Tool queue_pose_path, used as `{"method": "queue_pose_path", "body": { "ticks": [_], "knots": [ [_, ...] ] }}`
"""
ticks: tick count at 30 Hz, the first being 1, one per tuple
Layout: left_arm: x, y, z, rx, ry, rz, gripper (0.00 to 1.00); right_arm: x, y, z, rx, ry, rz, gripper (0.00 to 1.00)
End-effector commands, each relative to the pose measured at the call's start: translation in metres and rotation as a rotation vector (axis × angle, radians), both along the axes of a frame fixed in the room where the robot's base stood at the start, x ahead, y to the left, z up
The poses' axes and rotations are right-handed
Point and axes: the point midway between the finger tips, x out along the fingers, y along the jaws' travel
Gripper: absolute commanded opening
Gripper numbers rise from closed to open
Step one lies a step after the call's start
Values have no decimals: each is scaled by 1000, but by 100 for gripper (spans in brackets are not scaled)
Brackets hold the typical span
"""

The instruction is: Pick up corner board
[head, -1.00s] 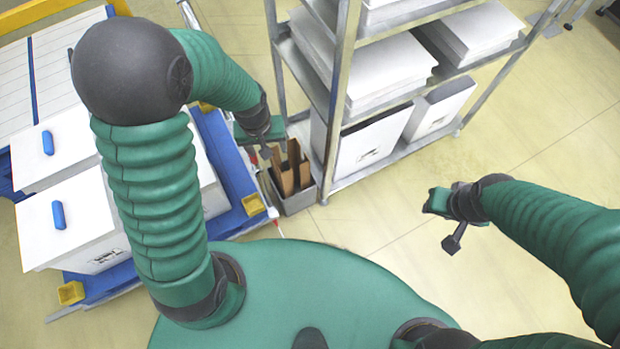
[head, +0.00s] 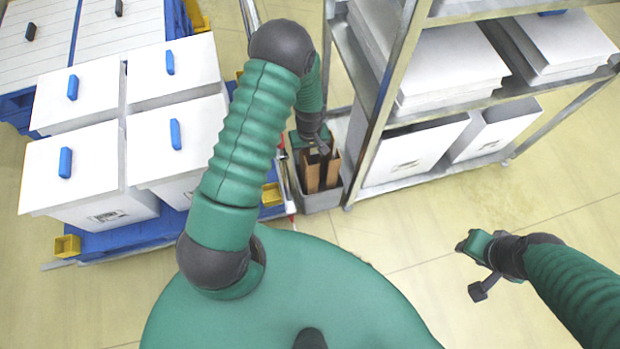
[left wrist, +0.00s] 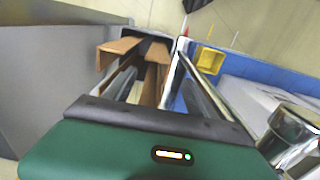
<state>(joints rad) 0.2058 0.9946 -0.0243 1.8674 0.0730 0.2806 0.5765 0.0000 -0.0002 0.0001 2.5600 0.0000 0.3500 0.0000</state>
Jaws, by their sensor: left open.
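Brown corner boards (head: 312,177) stand upright in a small grey bin (head: 321,201) on the floor, beside the shelf rack. They also show in the left wrist view (left wrist: 153,83), one directly between my fingers and another (left wrist: 117,46) just left of them. My left gripper (head: 322,147) is above the bin, pointing down, right at the tops of the boards. Its two fingers (left wrist: 160,78) are spread apart in the left wrist view, and I cannot tell whether they touch a board. My right gripper (head: 479,272) hangs over bare floor, away from the boards; its jaw state is unclear.
A metal shelf rack (head: 384,115) with white boxes (head: 415,152) stands close to the right of the bin. A blue pallet (head: 120,262) with white lidded boxes (head: 75,165) and yellow corner pieces (head: 67,246) is on the left. The floor at right is clear.

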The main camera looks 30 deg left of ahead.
Motion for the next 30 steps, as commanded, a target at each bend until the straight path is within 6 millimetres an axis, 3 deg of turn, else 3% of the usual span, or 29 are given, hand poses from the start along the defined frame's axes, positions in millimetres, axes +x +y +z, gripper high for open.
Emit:
{"method": "queue_pose_path", "body": {
  "ticks": [1,3,10,16,23,30],
  "knots": [
    [-1,0,-17,-1,2,0,65,0,0,-8,0,0,0,36],
    [-1,0,-28,-1,2,-1,65,0,0,-11,0,0,0,36],
    [-1,-5,-49,-1,1,-2,65,0,0,-18,0,0,0,36],
    [-2,-13,-85,-1,1,-1,65,0,0,-34,0,0,0,36],
    [-1,-12,-87,0,-1,-1,65,0,0,-33,0,0,0,36],
    [-1,-12,-87,0,-1,-1,37,0,0,-33,0,0,0,36]
  ]
}}
